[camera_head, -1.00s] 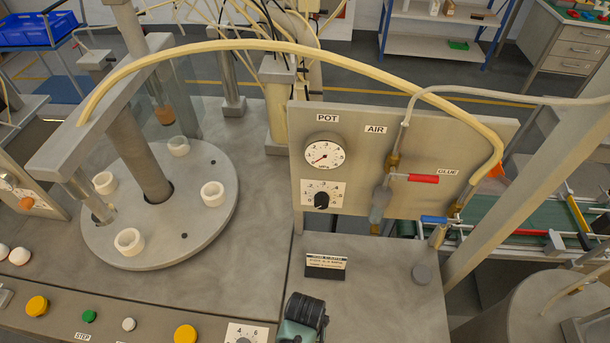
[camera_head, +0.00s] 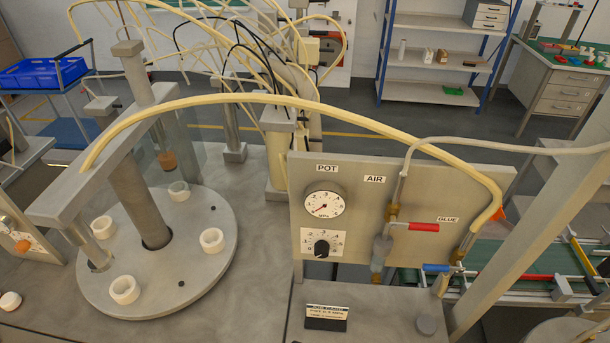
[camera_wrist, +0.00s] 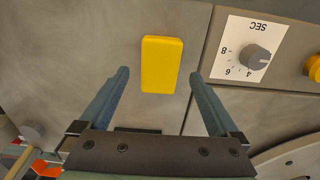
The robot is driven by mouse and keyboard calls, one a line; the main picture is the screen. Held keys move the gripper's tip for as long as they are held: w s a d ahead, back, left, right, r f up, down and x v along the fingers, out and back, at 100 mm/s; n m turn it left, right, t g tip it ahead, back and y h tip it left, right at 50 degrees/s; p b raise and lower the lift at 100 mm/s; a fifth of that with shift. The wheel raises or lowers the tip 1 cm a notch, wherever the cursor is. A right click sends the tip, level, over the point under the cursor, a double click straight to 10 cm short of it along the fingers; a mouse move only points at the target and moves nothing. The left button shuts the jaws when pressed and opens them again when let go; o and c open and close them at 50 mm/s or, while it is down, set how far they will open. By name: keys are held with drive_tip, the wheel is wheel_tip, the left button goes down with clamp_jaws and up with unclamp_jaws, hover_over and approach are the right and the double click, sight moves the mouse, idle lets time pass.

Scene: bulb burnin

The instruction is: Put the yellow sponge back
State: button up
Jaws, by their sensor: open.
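The yellow sponge (camera_wrist: 162,64), a small rectangular block, shows in the wrist view on a grey metal surface. My gripper (camera_wrist: 159,76) is open, with one finger on each side of the sponge in the picture and a gap on both sides. I cannot tell whether the fingertips are above the sponge or level with it. Neither the sponge nor my gripper shows in the head view.
The head view shows a turntable (camera_head: 160,255) with white rings, an upright gauge panel (camera_head: 400,235) with hoses, and a small label block (camera_head: 326,318).

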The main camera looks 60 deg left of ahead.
wheel_tip(320, 180, up, 9)
drive_tip(key=shift+r, duration=0.15)
drive_tip(key=w+a+r+m+t+y, duration=0.25)
drive_tip(key=w+r+t, duration=0.25)
drive_tip(key=w+r, duration=0.8)
drive_tip(key=w+d+r+m+t+y, duration=0.1)
drive_tip(key=w+d+r+t, duration=0.25)
drive_tip(key=w+r, duration=0.5)
drive_tip(key=w+d+r+m+t+y, duration=0.15)
drive_tip(key=w+r+t, duration=0.35)
drive_tip(key=r, duration=0.7)
drive_tip(key=s+d+r+m+t+h, duration=0.15)
drive_tip(key=d+r+t, duration=0.3)
drive_tip(key=r, duration=0.75)
drive_tip(key=s+d+r+m+t+h, duration=0.1)
drive_tip(key=d+r+m+t, duration=0.3)
drive_tip(key=r, duration=0.7)
drive_tip(key=s+d+r+t+h, duration=0.1)
drive_tip(key=s+d+r+t, duration=0.1)
drive_tip(key=r, duration=0.5)
drive_tip(key=s+d+r+t+h, duration=0.2)
drive_tip(key=s+d+r+t, duration=0.1)
drive_tip(key=s+d+r, duration=0.2)
wheel_tip(320, 180, up, 2)
drive_tip(key=shift+s, duration=1.15)
